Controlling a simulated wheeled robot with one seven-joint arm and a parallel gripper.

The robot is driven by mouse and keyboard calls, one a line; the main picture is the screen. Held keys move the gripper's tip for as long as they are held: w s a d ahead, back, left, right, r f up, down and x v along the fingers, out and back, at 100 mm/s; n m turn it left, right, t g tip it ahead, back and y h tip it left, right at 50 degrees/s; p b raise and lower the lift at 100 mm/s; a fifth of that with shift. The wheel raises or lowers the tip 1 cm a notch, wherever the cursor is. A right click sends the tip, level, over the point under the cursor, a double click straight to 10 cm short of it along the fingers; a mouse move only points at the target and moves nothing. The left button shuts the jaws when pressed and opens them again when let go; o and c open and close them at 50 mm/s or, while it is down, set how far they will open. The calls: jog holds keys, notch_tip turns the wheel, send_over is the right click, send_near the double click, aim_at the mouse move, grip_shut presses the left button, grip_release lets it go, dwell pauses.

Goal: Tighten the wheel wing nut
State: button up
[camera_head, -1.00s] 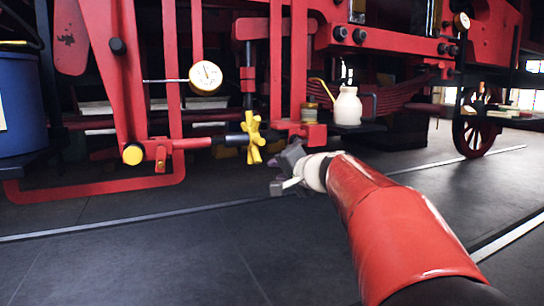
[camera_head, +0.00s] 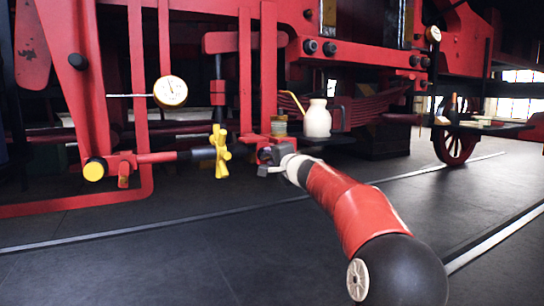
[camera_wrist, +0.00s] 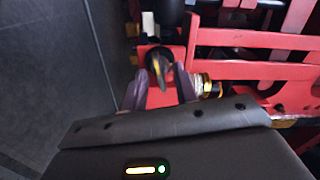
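My gripper (camera_head: 267,158) is in front of a red block (camera_head: 262,141) on the locomotive's frame. In the wrist view my gripper (camera_wrist: 160,92) has its two fingers apart. A dark round fitting with a dull brass wing-shaped piece (camera_wrist: 159,68) shows just ahead, between the fingertips; it looks like the wing nut. I cannot tell whether the fingers touch it, and my gripper hides it in the head view. A yellow lobed handwheel (camera_head: 220,150) stands upright on a horizontal shaft, left of my gripper and apart from it.
A white oil can (camera_head: 317,119) and a brass-topped cup (camera_head: 279,124) stand just right of the red block. The cup's brass part (camera_wrist: 207,86) is close to the right finger. A dial gauge (camera_head: 170,92) is at left. Red vertical bars rise behind. The dark floor (camera_head: 150,265) is clear.

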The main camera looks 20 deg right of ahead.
grip_shut()
jog(key=shift+m, duration=0.4)
jog(key=m, duration=0.3)
jog(key=shift+m+b, duration=0.35)
jog(key=shift+m, duration=0.05)
jog(key=m, duration=0.4)
jog(key=shift+m, duration=0.3)
jog(key=m+p, duration=0.1)
jog(key=m, duration=0.5)
jog(key=shift+p, duration=0.4)
jog(key=m+p, duration=0.1)
jog(key=m, duration=0.4)
jog(key=shift+f+p, duration=0.1)
jog(key=shift+p, duration=0.3)
jog(key=shift+m, duration=0.4)
